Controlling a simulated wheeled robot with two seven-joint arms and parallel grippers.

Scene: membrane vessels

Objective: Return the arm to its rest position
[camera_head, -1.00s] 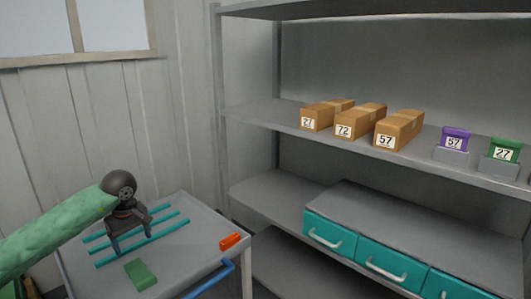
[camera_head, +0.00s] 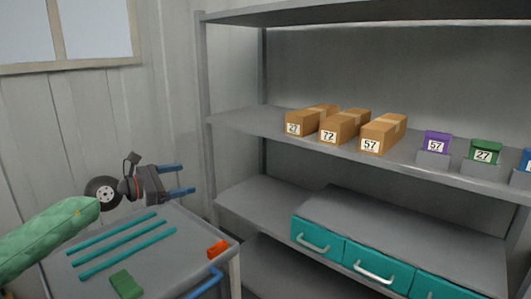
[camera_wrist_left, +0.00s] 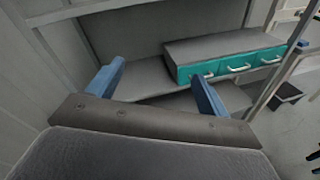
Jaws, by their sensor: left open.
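My left arm with its green sleeve (camera_head: 50,238) comes in from the left. My left gripper (camera_head: 186,178) is raised above the far side of the grey cart, pointing right toward the shelf. Its two blue fingers are apart with nothing between them. In the left wrist view the open left gripper (camera_wrist_left: 155,88) shows the shelf and drawers beyond its fingers.
The grey shelf (camera_head: 240,122) stands right, with brown boxes (camera_head: 340,127), a purple box (camera_head: 436,142), a green box (camera_head: 484,152) and teal drawers (camera_head: 372,264).

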